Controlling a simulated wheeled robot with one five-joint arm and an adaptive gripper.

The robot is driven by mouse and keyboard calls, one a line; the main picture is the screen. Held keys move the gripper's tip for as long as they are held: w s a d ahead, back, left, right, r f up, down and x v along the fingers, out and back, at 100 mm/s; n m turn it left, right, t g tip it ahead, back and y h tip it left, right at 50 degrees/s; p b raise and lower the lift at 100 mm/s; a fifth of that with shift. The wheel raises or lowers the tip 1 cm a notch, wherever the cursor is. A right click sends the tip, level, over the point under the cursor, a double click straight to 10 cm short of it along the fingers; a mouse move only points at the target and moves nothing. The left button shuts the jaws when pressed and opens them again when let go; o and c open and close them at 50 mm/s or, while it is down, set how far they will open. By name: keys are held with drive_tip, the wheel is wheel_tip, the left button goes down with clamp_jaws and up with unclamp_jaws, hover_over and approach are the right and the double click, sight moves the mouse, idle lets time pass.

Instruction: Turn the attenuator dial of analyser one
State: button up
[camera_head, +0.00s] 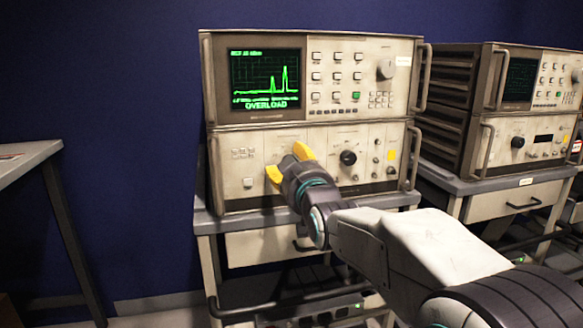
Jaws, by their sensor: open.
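An analyser (310,50) of two stacked units stands on a cart, its screen (266,80) lit with a green trace and the word OVERLOAD. Its upper unit has a large grey knob (385,69) at the right. Its lower unit has a black dial (348,158) right of centre. I cannot read which one is labelled attenuator. My gripper (288,163), with yellow fingertips, is open and in front of the lower panel, left of the black dial. It appears empty. My gripper and wrist hide part of the lower panel's middle; whether the fingertips touch the panel is unclear.
A second analyser (518,142) with a dark screen stands on another cart at the right. Metal handles (421,78) stick out at the first analyser's sides. The cart's drawer (270,245) lies below. A grey table (25,160) is at the left, with a gap before the cart.

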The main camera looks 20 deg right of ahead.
drive_tip(key=shift+c, duration=0.3)
clamp_jaws()
drive_tip(key=shift+f, duration=0.1)
idle(0.5)
drive_tip(key=m+b, duration=0.2)
drive_tip(key=m, duration=0.1)
drive_tip(key=shift+f+m, duration=0.2)
drive_tip(key=shift+m, duration=0.1)
drive_tip(key=shift+m+b, duration=0.85)
drive_tip(key=shift+m, duration=1.15)
